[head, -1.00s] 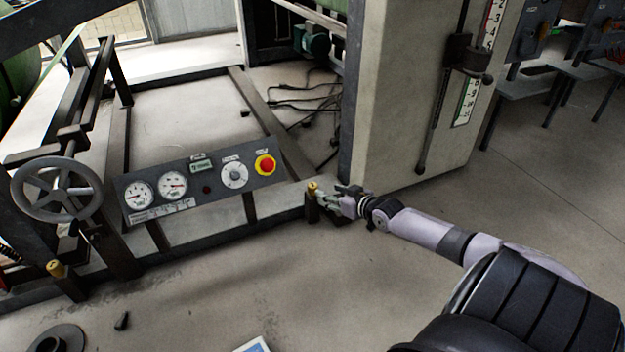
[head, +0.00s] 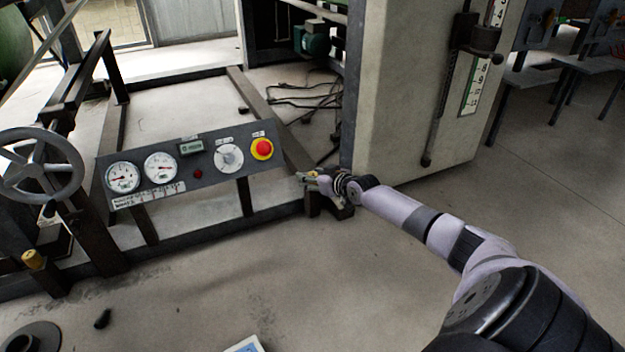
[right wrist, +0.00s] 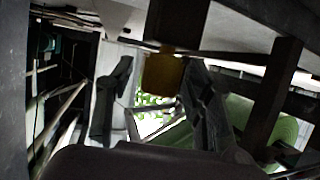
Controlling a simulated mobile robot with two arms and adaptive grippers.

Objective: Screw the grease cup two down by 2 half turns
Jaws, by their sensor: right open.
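A small yellow grease cup (right wrist: 162,72) shows between the fingers of my right gripper (right wrist: 157,100) in the right wrist view, on the end of a dark post (right wrist: 178,22). The fingers are open, one on each side of the cup. The cup is nearer the right-hand finger in that picture; contact cannot be made out. In the head view my right gripper (head: 309,179) is at the top of the short post by the frame's right corner and mostly hides the cup. A second yellow grease cup (head: 33,260) stands on a post at the far left. My left gripper is out of view.
A control panel (head: 190,166) with gauges and a red button stands left of the gripper. A grey handwheel (head: 40,166) is at the left edge. A pale machine column (head: 408,110) rises behind the gripper.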

